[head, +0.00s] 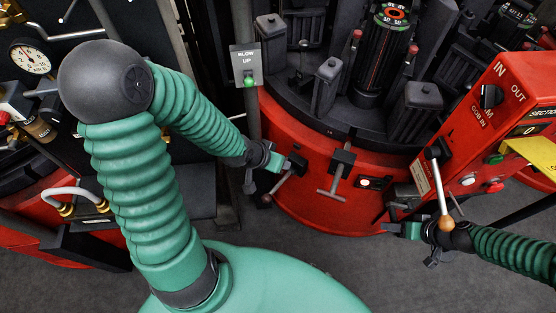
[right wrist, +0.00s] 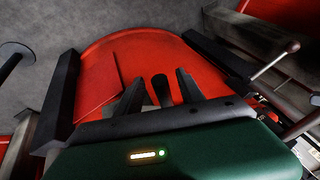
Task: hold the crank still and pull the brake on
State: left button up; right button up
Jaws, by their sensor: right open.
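The red machine base carries a crank at its left, with a dark block (head: 297,163), a thin rod and a dark ball knob (head: 267,201). My left gripper (head: 276,161) is at the block end of this crank; whether its fingers touch or close on it is unclear. A lever (head: 442,190) with a tan ball knob (head: 446,223) hangs from the red control box; it looks like the brake. My right gripper (head: 396,228) is open, low beside that knob. The right wrist view shows its spread fingers (right wrist: 130,50) before a red surface, and a ball-ended rod (right wrist: 272,61) at right.
A T-shaped handle (head: 334,178) sticks out of the red base between the grippers. The red control box (head: 492,130) stands at right with switches and buttons. Grey floor (head: 330,255) is open in front.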

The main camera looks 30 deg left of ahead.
jog(key=p+v, duration=0.2)
jog(key=v, duration=1.1)
jog(key=shift+d+r+p, duration=0.25)
jog(key=shift+p, duration=0.05)
jog(key=shift+s, duration=0.1)
